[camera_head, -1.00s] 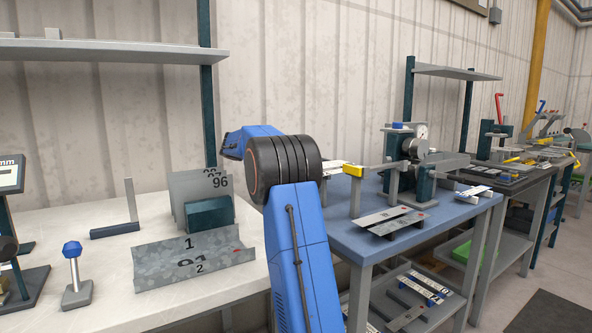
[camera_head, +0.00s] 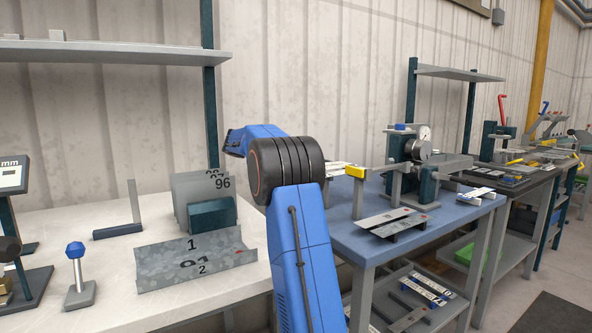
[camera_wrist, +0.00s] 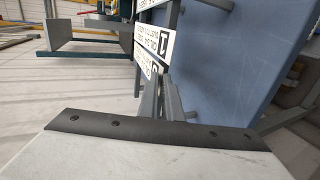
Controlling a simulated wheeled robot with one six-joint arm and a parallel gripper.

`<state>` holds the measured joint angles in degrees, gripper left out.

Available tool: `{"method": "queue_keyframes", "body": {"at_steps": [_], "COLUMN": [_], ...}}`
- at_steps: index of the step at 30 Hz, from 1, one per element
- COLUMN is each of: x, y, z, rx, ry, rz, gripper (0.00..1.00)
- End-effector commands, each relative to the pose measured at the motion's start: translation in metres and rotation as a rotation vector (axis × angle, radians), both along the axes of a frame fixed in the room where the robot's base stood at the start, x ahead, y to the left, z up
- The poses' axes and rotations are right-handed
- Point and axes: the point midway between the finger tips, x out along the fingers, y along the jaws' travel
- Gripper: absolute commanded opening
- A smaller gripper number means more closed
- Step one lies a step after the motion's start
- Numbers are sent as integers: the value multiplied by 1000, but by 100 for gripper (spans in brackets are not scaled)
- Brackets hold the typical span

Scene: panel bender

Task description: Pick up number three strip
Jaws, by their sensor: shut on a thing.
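My gripper (camera_wrist: 160,82) shows in the wrist view, its two grey fingers close together on the end of a strip with a white label (camera_wrist: 148,66). The number on this strip is too small and partly hidden to read. Right beside it, farther up the picture, is another white-labelled strip (camera_wrist: 159,38) with a large 1. In the head view my blue arm hides the gripper. Pale strips (camera_head: 340,169) show just right of the arm's black joint, at the left part of the blue table (camera_head: 350,228).
A yellow-topped post (camera_head: 357,190) and a dial gauge stand (camera_head: 414,160) are on the blue table. Grey strips (camera_head: 392,219) lie near its front. A bent sheet (camera_head: 196,262) lies on the white bench (camera_head: 70,228) at left. More strips (camera_head: 425,291) lie on the lower shelf.

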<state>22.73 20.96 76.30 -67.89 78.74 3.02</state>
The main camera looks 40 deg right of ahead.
Motion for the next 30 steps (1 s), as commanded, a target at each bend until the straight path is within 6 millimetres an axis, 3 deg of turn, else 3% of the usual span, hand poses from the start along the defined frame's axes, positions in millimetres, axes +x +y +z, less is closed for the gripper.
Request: {"method": "queue_keyframes", "body": {"at_steps": [3,11,30], "x": [0,0,17], "y": [0,3,71], "z": [9,10,36], "rx": [-1,-1,-2], "ry": [-2,-2,-2], "rz": [0,0,1], "gripper": [0,0,0]}}
